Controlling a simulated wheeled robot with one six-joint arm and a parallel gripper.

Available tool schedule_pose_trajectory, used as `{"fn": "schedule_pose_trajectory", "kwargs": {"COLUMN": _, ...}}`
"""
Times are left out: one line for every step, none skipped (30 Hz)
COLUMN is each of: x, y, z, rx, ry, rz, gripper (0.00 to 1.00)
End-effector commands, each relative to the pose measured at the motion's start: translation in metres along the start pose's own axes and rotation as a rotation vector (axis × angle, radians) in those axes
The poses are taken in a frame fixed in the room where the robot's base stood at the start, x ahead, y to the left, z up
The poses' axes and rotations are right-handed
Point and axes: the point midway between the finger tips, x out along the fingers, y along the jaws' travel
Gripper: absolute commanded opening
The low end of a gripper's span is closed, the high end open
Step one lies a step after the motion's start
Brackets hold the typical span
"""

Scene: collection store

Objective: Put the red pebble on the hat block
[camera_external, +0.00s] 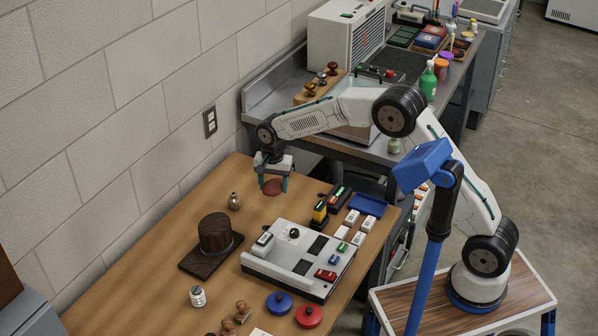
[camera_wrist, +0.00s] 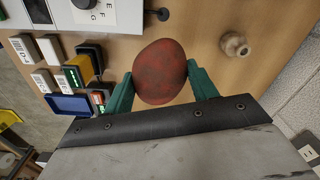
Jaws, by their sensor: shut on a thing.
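The red pebble (camera_wrist: 160,72) is a mottled, rounded red stone between the two green fingers of my gripper (camera_wrist: 161,82) in the wrist view. In the external view my gripper (camera_external: 273,184) is shut on the pebble (camera_external: 272,187) and holds it over the back part of the wooden table. The hat block (camera_external: 215,232) is a dark brown hat shape on a flat dark square base, left of and nearer the camera than my gripper. Its top shows bare. The hat block is not visible in the wrist view.
A white device (camera_external: 290,262) with switches stands right of the hat block. A small metal weight (camera_external: 234,201) stands between the hat block and my gripper. A small jar (camera_external: 198,296), blue (camera_external: 279,303) and red (camera_external: 309,316) round pieces lie in front. The wall runs along the left.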

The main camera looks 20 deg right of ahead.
Motion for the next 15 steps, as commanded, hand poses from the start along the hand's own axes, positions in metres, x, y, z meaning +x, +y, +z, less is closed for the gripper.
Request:
{"fn": "schedule_pose_trajectory", "kwargs": {"x": -0.010, "y": -0.007, "z": 0.029, "rx": -0.040, "ry": 0.002, "rz": -0.007, "gripper": 0.23}}
{"fn": "schedule_pose_trajectory", "kwargs": {"x": -0.014, "y": -0.010, "z": 0.044, "rx": -0.058, "ry": 0.002, "rz": -0.009, "gripper": 0.23}}
{"fn": "schedule_pose_trajectory", "kwargs": {"x": -0.020, "y": -0.013, "z": 0.065, "rx": -0.081, "ry": 0.002, "rz": -0.012, "gripper": 0.23}}
{"fn": "schedule_pose_trajectory", "kwargs": {"x": -0.024, "y": -0.014, "z": 0.081, "rx": -0.097, "ry": 0.001, "rz": -0.013, "gripper": 0.23}}
{"fn": "schedule_pose_trajectory", "kwargs": {"x": -0.028, "y": -0.014, "z": 0.097, "rx": -0.109, "ry": 0.001, "rz": -0.015, "gripper": 0.23}}
{"fn": "schedule_pose_trajectory", "kwargs": {"x": -0.033, "y": -0.014, "z": 0.118, "rx": -0.126, "ry": 0.000, "rz": -0.015, "gripper": 0.23}}
{"fn": "schedule_pose_trajectory", "kwargs": {"x": -0.037, "y": -0.013, "z": 0.132, "rx": -0.136, "ry": 0.000, "rz": -0.016, "gripper": 0.23}}
{"fn": "schedule_pose_trajectory", "kwargs": {"x": -0.040, "y": -0.011, "z": 0.147, "rx": -0.144, "ry": -0.001, "rz": -0.015, "gripper": 0.23}}
{"fn": "schedule_pose_trajectory", "kwargs": {"x": -0.044, "y": -0.009, "z": 0.165, "rx": -0.155, "ry": -0.002, "rz": -0.015, "gripper": 0.23}}
{"fn": "schedule_pose_trajectory", "kwargs": {"x": -0.046, "y": -0.006, "z": 0.176, "rx": -0.159, "ry": -0.003, "rz": -0.014, "gripper": 0.23}}
{"fn": "schedule_pose_trajectory", "kwargs": {"x": -0.048, "y": -0.004, "z": 0.188, "rx": -0.163, "ry": -0.004, "rz": -0.013, "gripper": 0.23}}
{"fn": "schedule_pose_trajectory", "kwargs": {"x": -0.051, "y": 0.000, "z": 0.201, "rx": -0.165, "ry": -0.005, "rz": -0.012, "gripper": 0.23}}
{"fn": "schedule_pose_trajectory", "kwargs": {"x": -0.051, "y": 0.003, "z": 0.209, "rx": -0.164, "ry": -0.006, "rz": -0.008, "gripper": 0.23}}
{"fn": "schedule_pose_trajectory", "kwargs": {"x": -0.053, "y": 0.006, "z": 0.216, "rx": -0.163, "ry": -0.006, "rz": -0.007, "gripper": 0.23}}
{"fn": "schedule_pose_trajectory", "kwargs": {"x": -0.054, "y": 0.010, "z": 0.224, "rx": -0.158, "ry": -0.007, "rz": -0.004, "gripper": 0.23}}
